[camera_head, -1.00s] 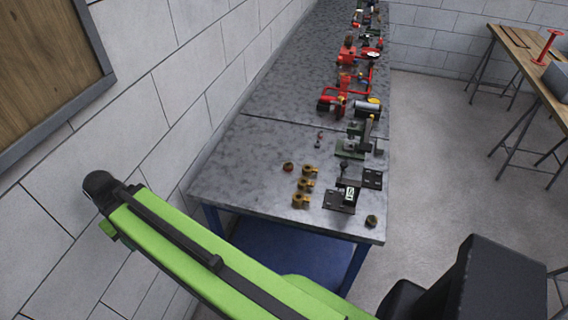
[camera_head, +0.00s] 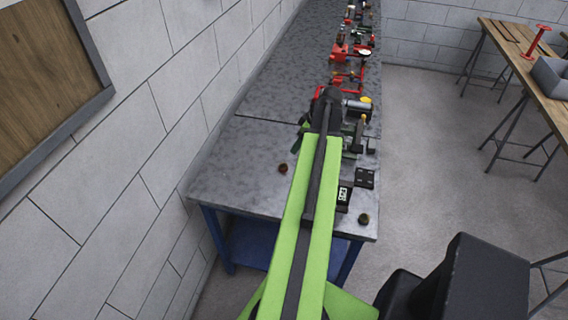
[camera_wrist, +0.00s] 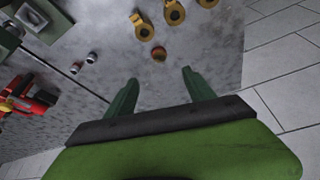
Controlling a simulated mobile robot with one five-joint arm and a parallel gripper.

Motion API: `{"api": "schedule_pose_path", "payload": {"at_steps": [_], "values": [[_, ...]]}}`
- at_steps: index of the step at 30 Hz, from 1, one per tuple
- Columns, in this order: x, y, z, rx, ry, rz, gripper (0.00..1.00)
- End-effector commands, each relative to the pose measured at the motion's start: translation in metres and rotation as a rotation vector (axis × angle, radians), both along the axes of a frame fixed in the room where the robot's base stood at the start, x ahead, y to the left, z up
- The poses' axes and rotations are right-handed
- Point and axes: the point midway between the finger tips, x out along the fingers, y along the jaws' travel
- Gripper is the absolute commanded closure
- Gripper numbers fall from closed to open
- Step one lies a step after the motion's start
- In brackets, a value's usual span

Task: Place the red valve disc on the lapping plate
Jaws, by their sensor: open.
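My gripper (camera_wrist: 159,77) is open and empty in the wrist view, its two green fingers spread above the grey bench top. A small reddish-brown round piece (camera_wrist: 159,54) lies on the bench just beyond the fingertips and apart from them. It also shows in the head view (camera_head: 283,168), left of my arm. I cannot tell whether it is the red valve disc. A dark flat plate (camera_head: 364,178) with small holes lies right of my arm; I cannot tell whether it is the lapping plate.
Brass ring pieces (camera_wrist: 174,12) lie near the round piece. Two small metal fittings (camera_wrist: 91,57) and red pump parts (camera_wrist: 24,97) lie to the left. A dark round piece (camera_head: 363,219) sits near the front edge of the bench (camera_head: 232,160). A block wall borders its left.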

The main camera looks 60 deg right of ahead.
Motion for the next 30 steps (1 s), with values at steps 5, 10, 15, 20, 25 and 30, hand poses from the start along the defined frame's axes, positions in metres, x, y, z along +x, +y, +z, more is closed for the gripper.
{"api": "schedule_pose_path", "payload": {"at_steps": [5, 10, 15, 20, 25, 30], "values": [[-0.002, -0.002, -0.003, -0.003, -0.002, 0.002, 0.38], [0.006, -0.002, -0.028, -0.002, -0.002, 0.002, 0.38], [0.021, -0.001, -0.066, -0.002, -0.001, 0.003, 0.38], [0.036, 0.0, -0.099, -0.002, -0.002, 0.003, 0.38], [0.046, 0.0, -0.116, -0.002, -0.002, 0.003, 0.38], [0.048, 0.001, -0.116, -0.002, -0.001, 0.002, 0.38]]}}
